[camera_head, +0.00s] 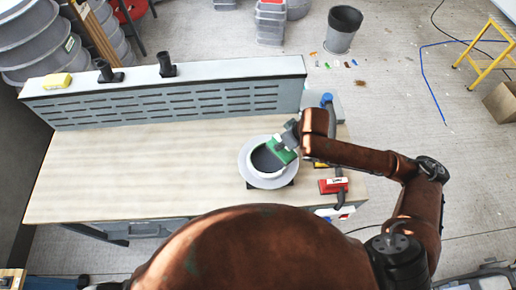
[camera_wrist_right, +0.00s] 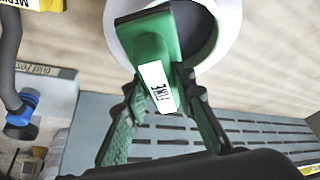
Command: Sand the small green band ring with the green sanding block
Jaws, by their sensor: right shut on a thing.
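A pale round ring (camera_head: 251,160) with a dark opening sits on a grey round base near the right part of the bench; no green band shows on it. It also shows in the right wrist view (camera_wrist_right: 229,22) at the top. My right gripper (camera_wrist_right: 160,84) is shut on the green sanding block (camera_wrist_right: 152,24), which has a white label reading "FINE". In the head view the block (camera_head: 283,150) is at the ring's upper right rim, overlapping the opening. I cannot tell whether it touches the ring. My left gripper is not in view.
A red block tool (camera_head: 333,185) lies at the bench's right edge. A grey slotted panel (camera_head: 170,92) runs along the back, with a yellow block (camera_head: 57,81) and two black holders on top. A blue-ended hose (camera_wrist_right: 20,118) lies near the gripper. The bench's left side is clear.

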